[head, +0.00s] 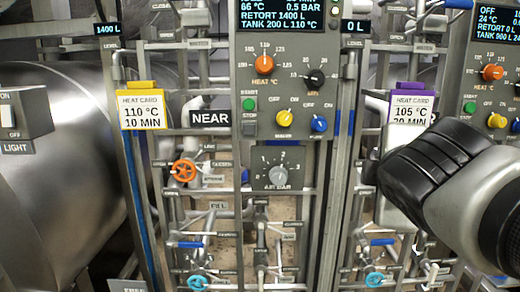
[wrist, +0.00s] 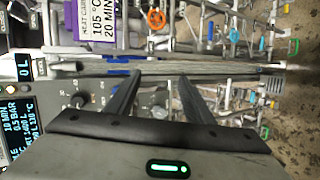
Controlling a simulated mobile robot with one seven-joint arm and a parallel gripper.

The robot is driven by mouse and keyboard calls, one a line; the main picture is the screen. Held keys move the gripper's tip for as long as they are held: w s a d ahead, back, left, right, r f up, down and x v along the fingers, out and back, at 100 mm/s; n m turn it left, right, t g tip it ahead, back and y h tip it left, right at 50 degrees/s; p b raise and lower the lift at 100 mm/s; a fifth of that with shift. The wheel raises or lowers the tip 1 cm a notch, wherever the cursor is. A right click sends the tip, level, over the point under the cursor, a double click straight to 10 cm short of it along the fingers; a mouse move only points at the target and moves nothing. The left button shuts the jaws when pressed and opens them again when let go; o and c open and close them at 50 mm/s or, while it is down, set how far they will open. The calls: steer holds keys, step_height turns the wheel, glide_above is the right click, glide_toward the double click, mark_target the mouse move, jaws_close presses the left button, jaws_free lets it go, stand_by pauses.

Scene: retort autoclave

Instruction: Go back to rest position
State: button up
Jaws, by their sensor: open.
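My gripper (wrist: 155,88) shows in the wrist view with its two dark fingers apart and nothing between them. Beyond the fingers are a grey frame post and the pipework of the retort panels. In the head view my arm enters from the right, in front of the right-hand panel. It partly covers that panel's pipes; the fingertips cannot be seen there.
The near control panel (head: 286,70) has an orange heat knob (head: 264,63) and a display. A yellow-topped heat card (head: 141,112) hangs left, a purple-topped one (head: 409,112) right. An orange valve wheel (head: 183,170) and blue wheels sit on crowded pipes. A large steel vessel (head: 60,170) stands left.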

steer(key=s+a+f+m+g+y, duration=0.25)
steer(key=s+f+m, duration=0.25)
steer(key=f+m, duration=0.25)
steer(key=s+a+f+m+g+y, duration=0.1)
steer(key=s+a+f+m+g, duration=0.25)
steer(key=s+f+m, duration=0.35)
step_height(320, 180, up, 15)
steer(key=a+g+p, duration=0.1)
steer(key=p, duration=1.6)
steer(key=shift+y, duration=0.35)
steer(key=shift+f, duration=0.15)
steer(key=shift+c, duration=0.5)
